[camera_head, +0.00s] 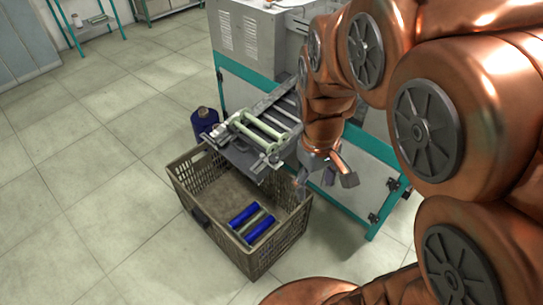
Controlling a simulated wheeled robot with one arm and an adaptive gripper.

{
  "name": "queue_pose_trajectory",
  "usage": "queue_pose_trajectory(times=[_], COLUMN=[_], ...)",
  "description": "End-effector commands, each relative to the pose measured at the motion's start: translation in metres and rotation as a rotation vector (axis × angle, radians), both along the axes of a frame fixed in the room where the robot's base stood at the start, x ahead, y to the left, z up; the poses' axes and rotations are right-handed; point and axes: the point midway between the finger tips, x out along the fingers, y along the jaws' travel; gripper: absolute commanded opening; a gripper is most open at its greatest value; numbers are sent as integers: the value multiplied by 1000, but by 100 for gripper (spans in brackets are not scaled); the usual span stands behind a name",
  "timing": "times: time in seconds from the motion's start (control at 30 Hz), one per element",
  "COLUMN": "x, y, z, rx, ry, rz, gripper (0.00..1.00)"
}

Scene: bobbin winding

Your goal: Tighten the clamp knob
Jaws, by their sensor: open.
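The winding machine (255,45) is a grey cabinet on a teal frame. Its winding head (262,135) juts out over the crate and carries pale green rollers or bars. Small metal fittings show on the head's end (272,160), but I cannot tell which one is the clamp knob. My gripper (326,182) is open, pointing down, just right of the head's near end and by the crate's right edge. Nothing shows between its fingers. My copper arm hides part of the machine behind it.
A brown plastic crate (288,240) stands on the floor below the head. Blue bobbins (243,214) and a greyish one lie in it. A dark blue thread cone (205,122) stands behind the crate. The tiled floor to the left is clear.

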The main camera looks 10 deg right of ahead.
Motion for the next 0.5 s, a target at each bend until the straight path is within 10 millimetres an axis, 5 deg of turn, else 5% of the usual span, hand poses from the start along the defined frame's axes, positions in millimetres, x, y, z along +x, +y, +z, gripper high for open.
queue_pose_trajectory(times=[0.5], x=[165], y=[-4], z=[-58], rx=[-60], ry=[-87], rz=[391], gripper=[68])
